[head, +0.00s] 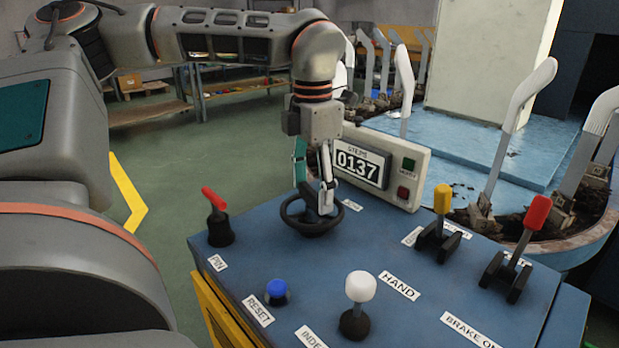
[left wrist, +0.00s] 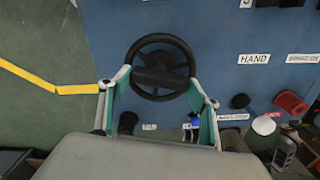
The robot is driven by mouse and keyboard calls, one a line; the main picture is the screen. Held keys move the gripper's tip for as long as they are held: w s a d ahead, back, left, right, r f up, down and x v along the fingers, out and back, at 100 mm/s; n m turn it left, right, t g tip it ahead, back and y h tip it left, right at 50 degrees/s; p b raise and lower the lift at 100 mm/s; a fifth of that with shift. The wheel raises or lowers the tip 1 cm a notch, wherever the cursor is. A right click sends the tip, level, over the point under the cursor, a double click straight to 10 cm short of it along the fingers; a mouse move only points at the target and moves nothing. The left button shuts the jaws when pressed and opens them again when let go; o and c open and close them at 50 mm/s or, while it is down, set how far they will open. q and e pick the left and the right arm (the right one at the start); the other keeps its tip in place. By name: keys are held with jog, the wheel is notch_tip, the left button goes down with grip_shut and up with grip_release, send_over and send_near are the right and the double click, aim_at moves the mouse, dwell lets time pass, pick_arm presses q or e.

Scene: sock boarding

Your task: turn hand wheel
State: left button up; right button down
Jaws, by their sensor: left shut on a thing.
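The black hand wheel (head: 311,231) lies flat on the blue console top (head: 450,280), towards its back left. It also shows in the left wrist view (left wrist: 160,41), with its rim, spokes and dark middle bar. My left gripper (head: 314,192) reaches down over the wheel from above. Its two teal-padded fingers stand on either side of the wheel's middle and are shut on the wheel. The exact contact is partly hidden by the fingers. My right gripper is not in view.
A counter box (head: 385,165) reading 0137 stands just behind the wheel. A red-handled lever (head: 215,200), a blue button (head: 277,292), a white knob (head: 360,287), a yellow lever (head: 442,200) and a red lever (head: 538,212) stand around it. White sock forms (head: 522,95) line the machine beyond.

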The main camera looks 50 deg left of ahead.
aim_at(312, 191)
pick_arm(q)
jog(key=m, duration=0.3)
jog(key=m+p, duration=0.1)
jog(key=m, duration=0.3)
jog(key=shift+m, duration=0.9)
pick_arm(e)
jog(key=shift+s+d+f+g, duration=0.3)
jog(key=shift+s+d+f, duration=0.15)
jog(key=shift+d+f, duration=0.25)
pick_arm(q)
jog(key=shift+f, duration=0.1)
jog(key=o, duration=1.1)
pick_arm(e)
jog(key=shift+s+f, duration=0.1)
pick_arm(q)
notch_tip(312, 191, up, 12)
